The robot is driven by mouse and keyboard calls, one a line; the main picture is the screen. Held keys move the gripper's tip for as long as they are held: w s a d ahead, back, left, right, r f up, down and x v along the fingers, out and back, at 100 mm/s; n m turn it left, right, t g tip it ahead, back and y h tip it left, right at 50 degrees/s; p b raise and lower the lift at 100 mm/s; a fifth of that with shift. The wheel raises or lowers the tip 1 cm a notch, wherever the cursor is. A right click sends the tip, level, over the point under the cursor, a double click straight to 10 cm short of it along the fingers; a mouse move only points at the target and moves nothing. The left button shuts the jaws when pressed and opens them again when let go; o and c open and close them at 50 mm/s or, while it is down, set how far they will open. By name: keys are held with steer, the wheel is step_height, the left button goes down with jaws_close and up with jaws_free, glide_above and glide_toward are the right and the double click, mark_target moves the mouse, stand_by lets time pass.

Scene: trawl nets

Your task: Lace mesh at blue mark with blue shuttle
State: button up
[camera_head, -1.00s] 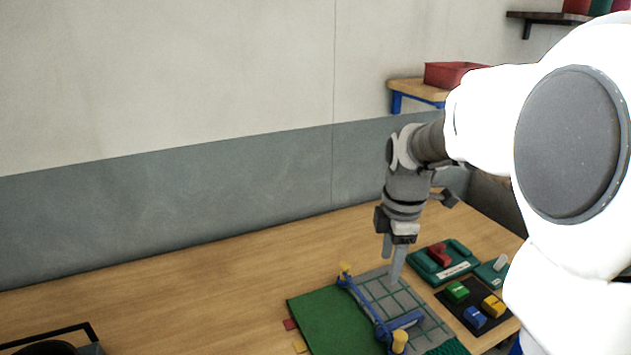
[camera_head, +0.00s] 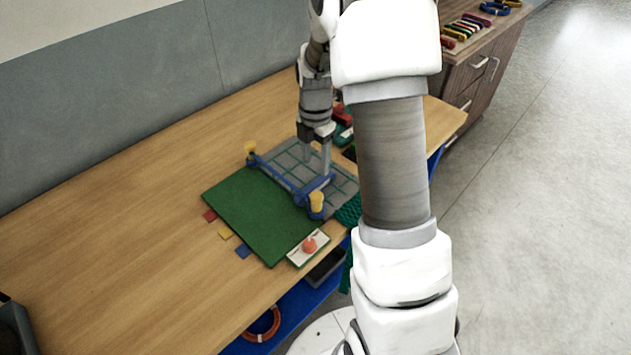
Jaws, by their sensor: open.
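The mesh (camera_head: 290,157) is a grey panel with green grid lines, lying beside a green board (camera_head: 245,210). A blue rail (camera_head: 275,172) with yellow-topped posts crosses their border. A short blue piece (camera_head: 318,184) lies at the rail's near end; I cannot tell whether it is the blue shuttle. A blue tab (camera_head: 243,251) sits at the board's left edge, beside a yellow tab (camera_head: 225,234) and a red tab (camera_head: 210,215). My gripper (camera_head: 317,163) is open, pointing down over the mesh, its fingertips close to the blue piece. Contact cannot be told. My arm hides the right side.
A small card with a pinkish-red knob (camera_head: 309,244) lies at the table's front edge. Dark green netting (camera_head: 348,210) hangs over that edge. A red and green item (camera_head: 342,117) shows partly behind my arm. The table's left part (camera_head: 110,240) is mostly clear.

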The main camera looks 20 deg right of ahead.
mark_target(316, 183)
step_height(316, 183, down, 9)
steer(key=shift+r, duration=0.2)
jaws_close()
stand_by(0.4)
